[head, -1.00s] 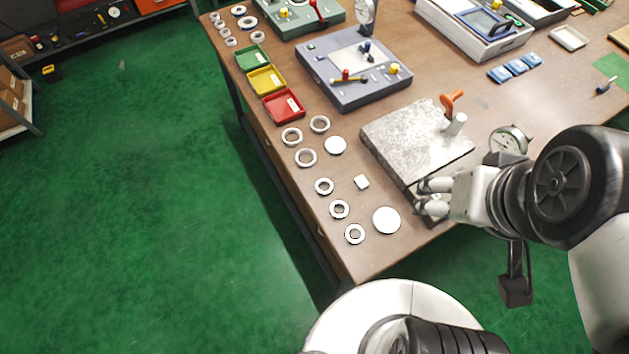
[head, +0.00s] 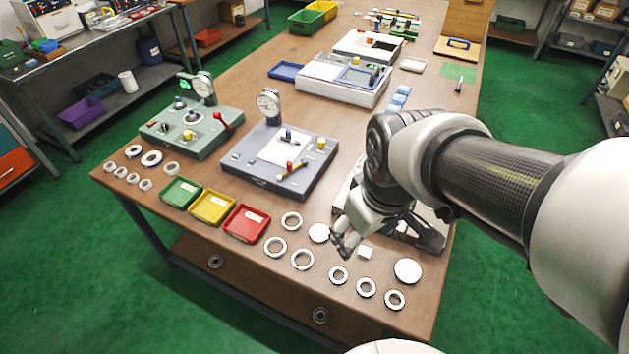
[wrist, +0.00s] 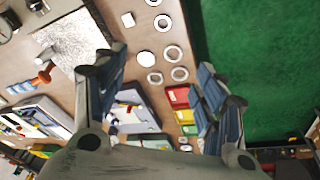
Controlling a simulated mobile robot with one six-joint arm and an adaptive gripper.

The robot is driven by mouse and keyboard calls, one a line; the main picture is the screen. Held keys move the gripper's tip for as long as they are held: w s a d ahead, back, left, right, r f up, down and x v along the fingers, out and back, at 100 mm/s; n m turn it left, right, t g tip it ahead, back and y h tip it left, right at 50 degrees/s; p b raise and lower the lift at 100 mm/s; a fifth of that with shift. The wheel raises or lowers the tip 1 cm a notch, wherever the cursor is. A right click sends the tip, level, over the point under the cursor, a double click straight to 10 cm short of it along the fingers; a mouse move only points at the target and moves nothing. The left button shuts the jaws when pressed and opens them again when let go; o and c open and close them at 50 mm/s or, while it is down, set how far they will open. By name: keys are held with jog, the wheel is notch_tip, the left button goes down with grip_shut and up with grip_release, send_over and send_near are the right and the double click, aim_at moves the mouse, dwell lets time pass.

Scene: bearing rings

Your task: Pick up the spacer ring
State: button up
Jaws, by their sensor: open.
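Several pale rings lie flat in a loose group near the table's front edge, among them a ring near the red tray (head: 291,220), one below it (head: 275,247), a wider one (head: 302,260) and a small dark-edged one (head: 366,287). I cannot tell which is the spacer ring. My gripper (head: 343,243) is open and empty, above the table beside the group and over a white disc.
White discs (head: 319,233) (head: 407,271) and a small white block (head: 365,252) lie among the rings. Green, yellow and red trays (head: 246,223) stand to the left, with a grey gauge fixture (head: 275,180) behind. More small rings (head: 151,158) lie at the far left corner. My arm partly hides the speckled plate.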

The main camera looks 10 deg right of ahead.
jog(key=w+f+n+g, duration=0.1)
jog(key=w+f+n, duration=0.1)
jog(key=w+f, duration=0.25)
jog(key=n+g+b, duration=0.2)
jog(key=n+b, duration=0.2)
send_over(338, 275)
jog(key=f, duration=2.2)
jog(key=shift+s+d, duration=0.25)
jog(key=shift+w+a+f+b, duration=0.15)
jog(key=shift+f+b, duration=0.5)
jog(key=shift+f, duration=0.8)
jog(key=shift+w+a+f+b, duration=0.15)
jog(key=shift+f+b, duration=0.45)
jog(key=shift+f, duration=0.85)
jog(key=shift+d+r, duration=0.1)
jog(key=c, duration=1.2)
